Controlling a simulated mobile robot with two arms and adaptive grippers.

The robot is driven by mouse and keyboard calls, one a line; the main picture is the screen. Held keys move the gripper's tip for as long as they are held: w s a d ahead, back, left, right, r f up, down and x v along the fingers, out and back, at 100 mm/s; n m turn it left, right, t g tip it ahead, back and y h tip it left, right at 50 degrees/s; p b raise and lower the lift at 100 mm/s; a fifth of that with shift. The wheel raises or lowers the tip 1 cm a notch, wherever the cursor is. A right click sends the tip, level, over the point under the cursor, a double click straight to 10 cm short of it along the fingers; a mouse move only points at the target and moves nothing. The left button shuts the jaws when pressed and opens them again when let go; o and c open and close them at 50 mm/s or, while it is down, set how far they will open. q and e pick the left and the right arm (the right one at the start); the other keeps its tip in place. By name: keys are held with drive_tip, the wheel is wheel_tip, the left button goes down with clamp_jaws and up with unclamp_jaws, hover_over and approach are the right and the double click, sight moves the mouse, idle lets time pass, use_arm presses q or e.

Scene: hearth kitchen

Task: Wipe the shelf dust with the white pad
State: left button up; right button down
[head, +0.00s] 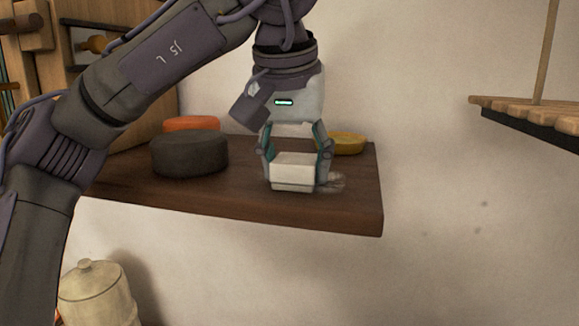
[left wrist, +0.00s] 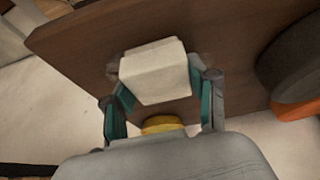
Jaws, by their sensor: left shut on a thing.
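My left gripper (head: 296,150) is shut on the white pad (head: 293,171), one teal-lined finger on each side of it. The pad is a pale block held low at the wooden shelf (head: 340,208); I cannot tell for sure whether it touches the board. A faint greyish dust patch (head: 336,181) shows just right of the pad on the shelf. In the left wrist view the pad (left wrist: 155,72) sits between the fingers, with faint dust smudges (left wrist: 113,70) beside it. My right gripper is not in view.
A dark grey round thing (head: 189,153) stands on the shelf left of the gripper, with an orange round one (head: 191,124) behind it. A yellow round thing (head: 348,143) lies behind the gripper. The shelf's right end is clear. A slatted rack (head: 530,113) is at right.

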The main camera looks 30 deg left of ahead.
sight(307, 174)
use_arm(q)
drive_tip(key=shift+w+a, duration=0.2)
drive_tip(key=shift+w, duration=0.5)
drive_tip(key=shift+w+a, duration=0.2)
drive_tip(key=shift+w, duration=0.45)
drive_tip(key=shift+w+a, duration=0.2)
drive_tip(key=shift+w, duration=0.5)
drive_tip(key=shift+w+a+f, duration=0.1)
drive_tip(key=shift+w+a, duration=0.1)
drive_tip(key=shift+w, duration=0.6)
drive_tip(key=shift+w+a, duration=0.2)
drive_tip(key=shift+w, duration=0.55)
drive_tip(key=shift+w+d, duration=0.25)
drive_tip(key=shift+d, duration=0.85)
drive_tip(key=shift+s+d, duration=0.2)
drive_tip(key=shift+s, duration=0.3)
drive_tip(key=shift+s+d, duration=0.1)
drive_tip(key=shift+s, duration=1)
drive_tip(key=shift+s+d, duration=0.25)
drive_tip(key=shift+s, duration=0.55)
drive_tip(key=shift+s+d+r, duration=0.1)
drive_tip(key=shift+s+d, duration=0.15)
drive_tip(key=shift+s, duration=0.65)
drive_tip(key=shift+s+d+r, duration=0.1)
drive_tip(key=shift+s+d, duration=0.1)
drive_tip(key=shift+s, duration=0.75)
drive_tip(key=shift+s+d, duration=0.25)
drive_tip(key=shift+s, duration=0.65)
drive_tip(key=shift+w, duration=0.1)
